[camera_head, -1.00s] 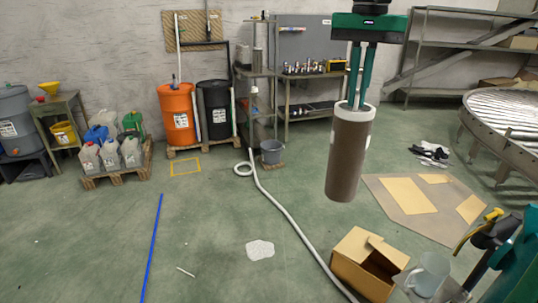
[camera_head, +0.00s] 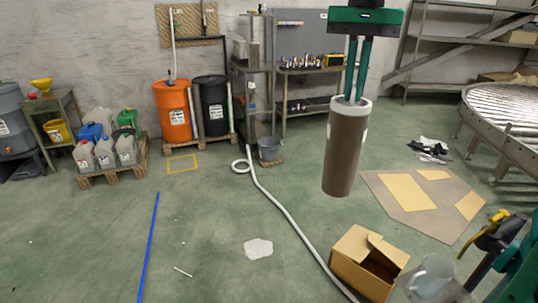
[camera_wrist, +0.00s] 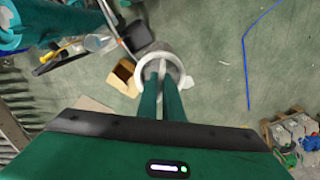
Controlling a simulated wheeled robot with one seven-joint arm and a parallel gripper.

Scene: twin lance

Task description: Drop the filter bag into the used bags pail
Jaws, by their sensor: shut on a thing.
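The filter bag (camera_head: 342,158) is a long brown cylinder with a white ring at its top. It hangs nearly upright, in front of the floor in the head view. My gripper (camera_head: 355,98) is shut on its white rim, with the green fingers reaching down to the ring. In the wrist view the white ring (camera_wrist: 177,60) shows around the fingertips (camera_wrist: 163,78), and most of the bag is hidden. A small grey pail (camera_head: 270,149), with no label I can read, stands beyond the bag on a low wooden base by the shelf, left of the bag in the picture.
Orange (camera_head: 172,112) and black (camera_head: 212,106) drums stand left of the pail. A white hose (camera_head: 285,218) crosses the floor. An open cardboard box (camera_head: 362,268) sits front right, and a roller conveyor (camera_head: 505,108) right. Open floor lies centre and left.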

